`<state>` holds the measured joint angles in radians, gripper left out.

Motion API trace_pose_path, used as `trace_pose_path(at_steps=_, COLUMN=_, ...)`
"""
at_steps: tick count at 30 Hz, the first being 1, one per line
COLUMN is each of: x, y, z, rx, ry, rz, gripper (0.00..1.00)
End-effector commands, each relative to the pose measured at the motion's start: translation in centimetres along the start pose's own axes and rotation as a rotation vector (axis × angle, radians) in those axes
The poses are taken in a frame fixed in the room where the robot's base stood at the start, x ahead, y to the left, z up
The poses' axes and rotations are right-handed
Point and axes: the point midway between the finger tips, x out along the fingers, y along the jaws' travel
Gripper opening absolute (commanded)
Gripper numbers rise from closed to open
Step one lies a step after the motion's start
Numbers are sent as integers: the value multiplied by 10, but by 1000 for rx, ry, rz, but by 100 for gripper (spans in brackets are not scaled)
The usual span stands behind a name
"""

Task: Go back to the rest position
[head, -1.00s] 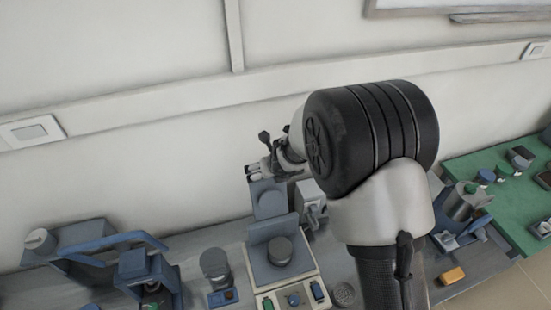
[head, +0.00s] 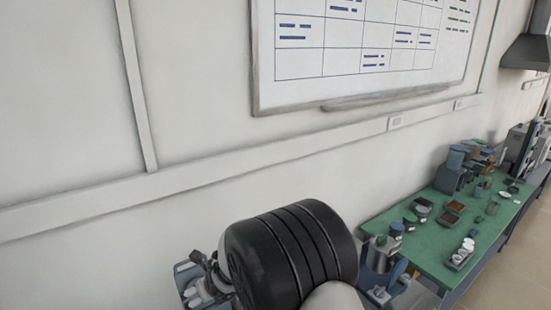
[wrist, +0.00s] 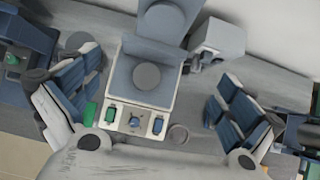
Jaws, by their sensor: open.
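My gripper (wrist: 158,108) is open and empty in the wrist view. Its two blue-padded fingers stand wide apart on either side of a blue-grey device (wrist: 132,72). The device has a round grey disc and a pale front panel with a green switch, a blue knob and a blue switch. No object is between the fingers. In the head view my arm's black joint fills the bottom middle, and the part of my gripper (head: 206,282) that shows is small at its left. The rest of the gripper is hidden there.
A light grey box (wrist: 218,42) stands behind the device. A grey bench (wrist: 285,88) runs beneath them. In the head view, a green table (head: 435,240) with several small vessels stands at the right. A whiteboard (head: 360,55) hangs on the wall. The floor at lower right is clear.

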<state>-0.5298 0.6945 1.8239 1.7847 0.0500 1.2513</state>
Motion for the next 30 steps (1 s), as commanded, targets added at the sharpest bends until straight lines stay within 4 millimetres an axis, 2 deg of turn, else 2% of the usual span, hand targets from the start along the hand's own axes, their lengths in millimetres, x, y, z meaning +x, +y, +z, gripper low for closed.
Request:
trace_pose_path(at_steps=9, x=-44, y=-16, z=9, rx=-393, ry=-124, rz=42, gripper=100)
trace_pose_path(at_steps=13, x=-70, y=-22, z=-1, rx=-617, ry=-170, rz=49, gripper=100)
trace_pose_path(at_steps=16, x=-95, y=-26, z=-21, rx=-848, ry=-201, rz=48, gripper=100)
trace_pose_path(at_steps=20, x=-128, y=-29, z=-74, rx=-1229, ry=-207, rz=42, gripper=100)
trace_pose_path(at_steps=23, x=-148, y=-32, z=-130, rx=-1525, ry=-167, rz=41, gripper=100)
trace_pose_path(at_steps=26, x=-163, y=-37, z=-195, rx=-1809, ry=-88, rz=52, gripper=100)
trace_pose_path(at_steps=30, x=-175, y=-46, z=-293, rx=-2158, ry=83, rz=110, gripper=100)
